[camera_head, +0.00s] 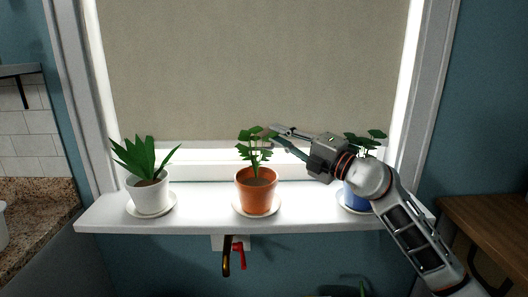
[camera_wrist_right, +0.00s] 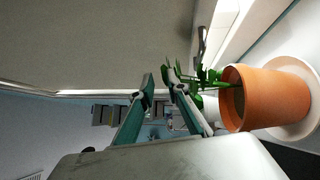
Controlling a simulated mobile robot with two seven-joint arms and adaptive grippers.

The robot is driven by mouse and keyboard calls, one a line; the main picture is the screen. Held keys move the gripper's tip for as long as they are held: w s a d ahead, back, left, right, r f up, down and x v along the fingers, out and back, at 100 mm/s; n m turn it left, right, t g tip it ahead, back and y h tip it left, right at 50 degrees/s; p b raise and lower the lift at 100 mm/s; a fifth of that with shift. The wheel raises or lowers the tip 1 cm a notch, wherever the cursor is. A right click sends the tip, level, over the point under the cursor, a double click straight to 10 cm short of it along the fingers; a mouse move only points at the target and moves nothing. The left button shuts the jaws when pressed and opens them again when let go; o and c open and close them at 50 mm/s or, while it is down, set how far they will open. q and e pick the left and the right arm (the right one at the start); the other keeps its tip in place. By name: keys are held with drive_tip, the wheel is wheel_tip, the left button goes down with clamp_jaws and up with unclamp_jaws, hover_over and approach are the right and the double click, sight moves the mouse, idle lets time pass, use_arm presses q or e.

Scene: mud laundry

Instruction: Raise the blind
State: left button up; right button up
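The beige blind (camera_head: 250,70) hangs down over most of the window, and its straight lower edge is just above the sill plants. A bright strip of window shows below it. In the right wrist view the blind (camera_wrist_right: 90,45) fills the upper left. I cannot tell whether a finger touches the blind. My left gripper is not in view.
A white sill (camera_head: 200,215) carries a white potted plant (camera_head: 148,193), an orange pot (camera_head: 257,195) and a blue pot (camera_head: 353,195), each on a saucer. The orange pot (camera_wrist_right: 255,98) is close beside my right fingers.

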wheel_tip(320, 180, down, 8)
drive_tip(key=b, duration=0.3)
drive_tip(key=b+x, duration=0.2)
drive_tip(key=x, duration=0.5)
drive_tip(key=shift+w+r, duration=0.15)
drive_tip(key=shift+w, duration=0.35)
clamp_jaws()
